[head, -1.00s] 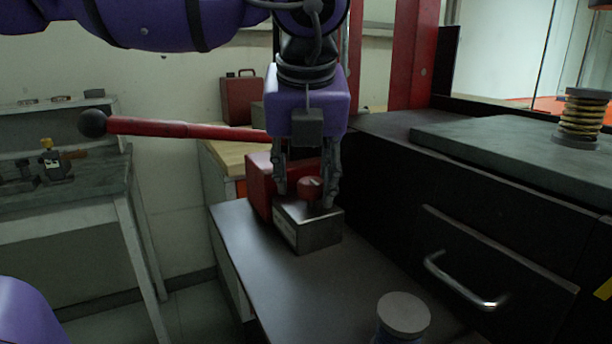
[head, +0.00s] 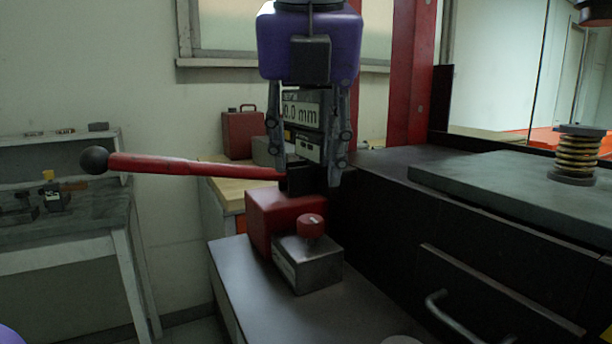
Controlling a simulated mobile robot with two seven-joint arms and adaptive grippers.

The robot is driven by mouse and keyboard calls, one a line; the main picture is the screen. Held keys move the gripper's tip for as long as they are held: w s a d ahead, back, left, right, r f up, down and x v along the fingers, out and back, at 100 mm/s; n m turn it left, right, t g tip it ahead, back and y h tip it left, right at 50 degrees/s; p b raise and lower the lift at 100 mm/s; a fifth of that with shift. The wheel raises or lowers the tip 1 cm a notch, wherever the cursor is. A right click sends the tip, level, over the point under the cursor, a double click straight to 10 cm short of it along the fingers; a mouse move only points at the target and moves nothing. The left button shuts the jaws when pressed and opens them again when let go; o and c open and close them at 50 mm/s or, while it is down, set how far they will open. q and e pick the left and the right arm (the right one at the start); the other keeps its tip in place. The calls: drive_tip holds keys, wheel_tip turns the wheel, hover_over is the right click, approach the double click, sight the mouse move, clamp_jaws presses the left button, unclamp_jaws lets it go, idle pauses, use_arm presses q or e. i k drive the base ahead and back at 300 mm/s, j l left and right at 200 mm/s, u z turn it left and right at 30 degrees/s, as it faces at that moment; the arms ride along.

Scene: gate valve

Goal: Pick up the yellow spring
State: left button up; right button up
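The yellow spring (head: 577,152) stands upright at the far right, on the grey plate (head: 520,182), between a dark base disc and a dark top cap. My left gripper (head: 306,184) points down at the picture's centre, well to the left of the spring. Its two fingers are apart, in front of a display reading "0.0 mm" and above the metal box with a red knob (head: 310,227). Nothing shows held between the fingertips.
A red lever with a black ball (head: 94,160) sticks out left from the red press. A black cabinet with a drawer handle (head: 452,316) fills the lower right. A workbench (head: 62,232) stands at the left. A round disc (head: 402,340) shows at the bottom edge.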

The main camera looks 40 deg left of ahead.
sight(569, 170)
drive_tip(key=k, duration=1)
